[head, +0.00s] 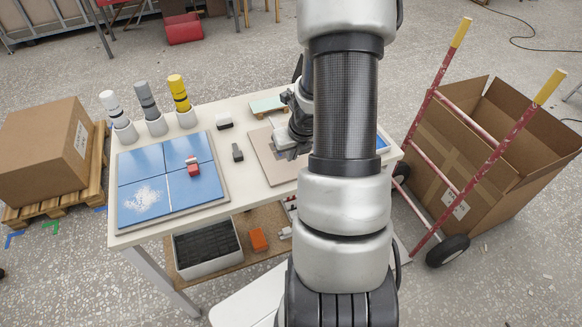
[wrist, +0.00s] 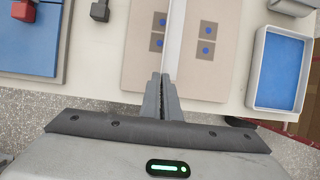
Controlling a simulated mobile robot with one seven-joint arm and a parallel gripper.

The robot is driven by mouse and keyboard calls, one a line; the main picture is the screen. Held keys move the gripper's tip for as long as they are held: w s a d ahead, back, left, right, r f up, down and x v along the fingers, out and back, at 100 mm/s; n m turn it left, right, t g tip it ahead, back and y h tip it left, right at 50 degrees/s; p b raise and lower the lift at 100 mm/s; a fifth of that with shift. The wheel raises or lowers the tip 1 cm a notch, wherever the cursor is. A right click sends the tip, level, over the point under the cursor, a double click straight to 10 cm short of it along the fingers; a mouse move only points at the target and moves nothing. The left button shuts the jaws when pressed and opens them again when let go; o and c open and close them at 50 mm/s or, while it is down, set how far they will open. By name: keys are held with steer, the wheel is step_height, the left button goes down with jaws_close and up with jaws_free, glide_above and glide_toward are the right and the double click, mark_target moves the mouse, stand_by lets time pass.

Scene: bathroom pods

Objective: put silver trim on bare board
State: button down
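The bare board (head: 266,160) is beige and lies on the right half of the white table. It also fills the middle of the wrist view (wrist: 139,65), with grey squares and blue dots on both sides of a pale strip. That strip is the silver trim (wrist: 174,40), long and thin, reaching away from my fingertips over the board. My gripper (wrist: 161,80) has its fingers close together on the near end of the trim. I cannot tell whether the trim touches the board. In the head view my arm hides much of the board, and the trim is not clear.
A blue-tiled panel (head: 168,183) with a red tool (head: 193,167) lies on the left of the table. White, grey and yellow bottles (head: 180,97) stand behind it. A blue-bottomed tray (wrist: 279,66) is right of the board. A hand truck (head: 434,150) stands right of the table.

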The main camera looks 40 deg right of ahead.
steer(key=shift+f+b, duration=1.75)
steer(key=shift+f, duration=0.55)
steer(key=shift+f, duration=0.1)
steer(key=c, duration=2.5)
jaws_free()
steer(key=shift+f, duration=0.1)
steer(key=o, duration=0.5)
steer(key=shift+r, duration=0.5)
steer(key=p+v, duration=0.7)
steer(key=v, duration=0.4)
steer(key=shift+s+r+p, duration=0.2)
steer(key=shift+p, duration=0.1)
